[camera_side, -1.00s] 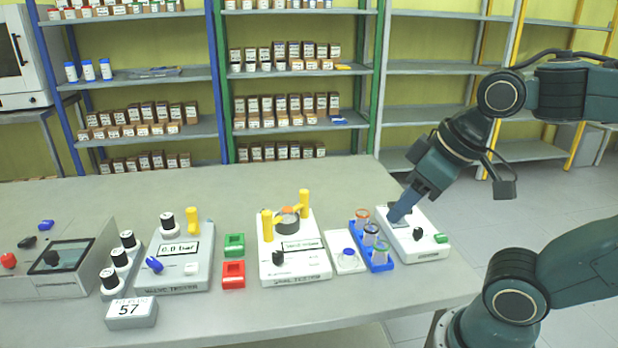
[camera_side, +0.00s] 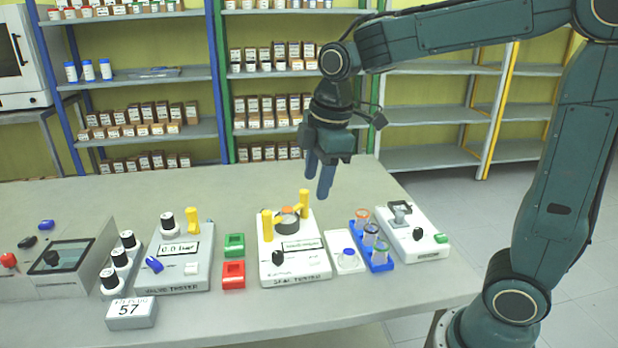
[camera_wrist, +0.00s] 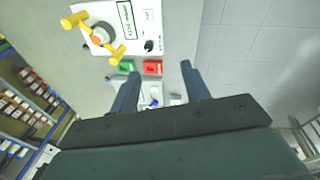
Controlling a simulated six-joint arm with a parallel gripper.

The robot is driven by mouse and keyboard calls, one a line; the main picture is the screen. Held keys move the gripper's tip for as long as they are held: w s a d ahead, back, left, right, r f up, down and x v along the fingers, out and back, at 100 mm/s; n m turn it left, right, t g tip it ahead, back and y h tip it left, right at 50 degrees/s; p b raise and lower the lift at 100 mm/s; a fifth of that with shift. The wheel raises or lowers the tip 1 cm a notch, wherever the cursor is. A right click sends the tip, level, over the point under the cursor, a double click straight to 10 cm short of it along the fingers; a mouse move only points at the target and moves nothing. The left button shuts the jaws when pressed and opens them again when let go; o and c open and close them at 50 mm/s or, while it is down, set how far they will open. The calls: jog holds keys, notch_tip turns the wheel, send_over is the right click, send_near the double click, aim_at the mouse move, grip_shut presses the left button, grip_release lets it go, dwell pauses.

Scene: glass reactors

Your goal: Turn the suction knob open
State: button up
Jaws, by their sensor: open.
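The seal tester (camera_side: 312,270) is a white box with two yellow clamps (camera_side: 304,200) and a grey round part with an orange ring between them. A black knob (camera_side: 278,258) sits on its front left; it also shows in the wrist view (camera_wrist: 149,45). I cannot read a suction label on any knob. My gripper (camera_side: 317,183) is open and empty, pointing down above and behind the seal tester. In the wrist view its two fingers (camera_wrist: 160,70) are apart with nothing between them.
Left stands the valve tester (camera_side: 180,271) with a blue knob (camera_side: 154,264). Green (camera_side: 234,245) and red (camera_side: 233,274) blocks lie between the testers. To the right are a blue vial rack (camera_side: 381,264) and a white device (camera_side: 425,253) with a black knob.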

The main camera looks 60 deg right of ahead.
aim_at(278, 253)
jog(key=w+f+n+g, duration=0.2)
jog(key=w+f+n, duration=0.5)
jog(key=w, duration=0.3)
jog(key=shift+w+a+f, duration=0.15)
jog(key=shift+a+f, duration=0.1)
jog(key=shift+f, duration=0.1)
notch_tip(278, 253, down, 14)
jog(key=shift+r, duration=0.1)
dwell(0.4)
jog(key=shift+c, duration=0.5)
jog(key=c, duration=0.9)
